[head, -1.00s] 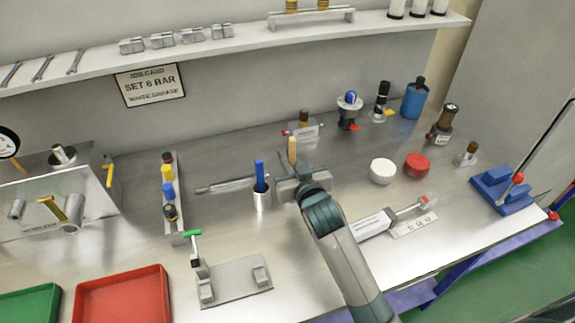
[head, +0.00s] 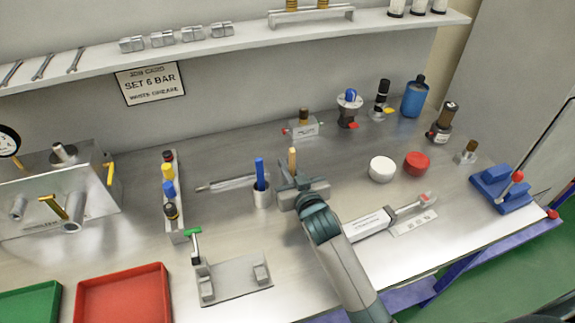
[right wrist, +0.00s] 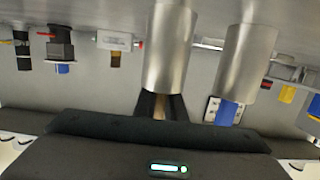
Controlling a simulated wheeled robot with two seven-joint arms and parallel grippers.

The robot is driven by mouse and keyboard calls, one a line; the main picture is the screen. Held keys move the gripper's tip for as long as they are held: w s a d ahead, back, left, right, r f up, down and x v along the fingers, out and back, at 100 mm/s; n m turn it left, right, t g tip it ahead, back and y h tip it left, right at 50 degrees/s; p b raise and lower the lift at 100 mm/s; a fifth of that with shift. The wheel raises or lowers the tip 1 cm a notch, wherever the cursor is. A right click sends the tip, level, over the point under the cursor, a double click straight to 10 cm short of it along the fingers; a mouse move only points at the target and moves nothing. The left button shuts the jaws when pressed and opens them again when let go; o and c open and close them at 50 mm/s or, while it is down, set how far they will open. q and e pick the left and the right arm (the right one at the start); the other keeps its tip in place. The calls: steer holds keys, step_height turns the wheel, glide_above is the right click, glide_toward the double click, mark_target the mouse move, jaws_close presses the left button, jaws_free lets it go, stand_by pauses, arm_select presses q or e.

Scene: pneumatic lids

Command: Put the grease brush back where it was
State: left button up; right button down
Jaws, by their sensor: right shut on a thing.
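The grease brush shows as a tan handle (head: 292,158) standing upright above my right gripper (head: 291,187). The right gripper is shut on it. In the right wrist view the tan handle (right wrist: 164,106) is between the dark fingers, at the mouth of a metal cup (right wrist: 171,48). The brush's lower end is hidden, apparently inside that cup. A second metal cup (head: 262,197) stands just left of the gripper with a blue-handled tool (head: 259,171) in it; the blue handle (right wrist: 228,112) also shows in the right wrist view. My left gripper is not in view.
A white round lid (head: 382,169) and a red one (head: 417,163) lie right of the gripper. A labelled cylinder (head: 368,223) lies beside my right forearm. A grey fixture plate (head: 235,282) is at front left, near a red tray (head: 122,301).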

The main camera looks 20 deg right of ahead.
steer(key=shift+f, duration=0.2)
steer(key=c, duration=1.8)
jaws_free()
steer(key=shift+r, duration=0.5)
steer(key=s, duration=0.4)
steer(key=s+r+b, duration=0.1)
steer(key=s, duration=0.3)
steer(key=s+r+b, duration=0.1)
steer(key=s, duration=0.2)
steer(key=shift+s+d+r, duration=0.2)
steer(key=shift+s+r, duration=0.05)
steer(key=shift+s, duration=0.15)
